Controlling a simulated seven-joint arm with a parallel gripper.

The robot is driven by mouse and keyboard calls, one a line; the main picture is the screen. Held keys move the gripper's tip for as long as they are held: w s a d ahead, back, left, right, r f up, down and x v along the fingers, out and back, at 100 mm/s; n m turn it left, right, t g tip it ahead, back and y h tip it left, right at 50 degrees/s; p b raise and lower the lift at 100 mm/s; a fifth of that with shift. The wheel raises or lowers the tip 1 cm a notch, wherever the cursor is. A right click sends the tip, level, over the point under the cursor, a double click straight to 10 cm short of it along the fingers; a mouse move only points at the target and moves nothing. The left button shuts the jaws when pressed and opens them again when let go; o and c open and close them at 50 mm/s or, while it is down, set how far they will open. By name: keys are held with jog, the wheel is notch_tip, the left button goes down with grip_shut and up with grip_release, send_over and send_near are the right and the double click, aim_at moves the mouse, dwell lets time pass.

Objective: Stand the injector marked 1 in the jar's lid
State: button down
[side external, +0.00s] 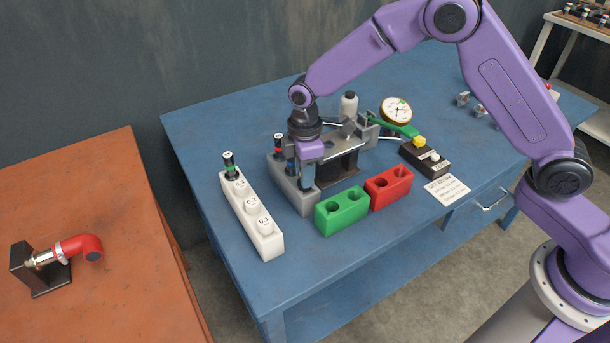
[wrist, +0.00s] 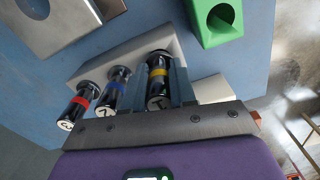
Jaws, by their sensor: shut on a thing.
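My gripper (side external: 306,183) is shut on a yellow-banded injector (wrist: 159,74) at one end of the grey rack (side external: 298,203). The wrist view shows my fingers (wrist: 163,94) on both sides of it; the mark on its cap is hard to read. A blue-banded injector (wrist: 113,88), which looks marked 2, and a red-banded injector (wrist: 79,106), which looks marked 3, stand beside it in the rack. The injector's lower end is hidden by the rack. A pale bottle or jar (side external: 349,104) stands behind the metal stand; I cannot make out a separate lid.
A white block (side external: 262,236) marked with numbers holds a green-banded injector (side external: 230,164). A green two-hole block (side external: 341,212) and a red one (side external: 389,188) stand to the right. A metal stand (side external: 345,150), gauge (side external: 397,110) and black box (side external: 424,158) are behind.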

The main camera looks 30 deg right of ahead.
notch_tip(320, 180, up, 8)
jog(key=shift+w+d+r, duration=0.15)
jog(key=shift+r, duration=0.1)
jog(key=w+d+r, duration=0.3)
jog(key=w+d, duration=0.4)
jog(key=d, duration=0.4)
notch_tip(320, 180, down, 9)
jog(key=shift+s+a, duration=0.15)
dwell(0.6)
jog(key=shift+f, duration=0.15)
dwell(0.5)
jog(key=c, duration=0.5)
grip_release()
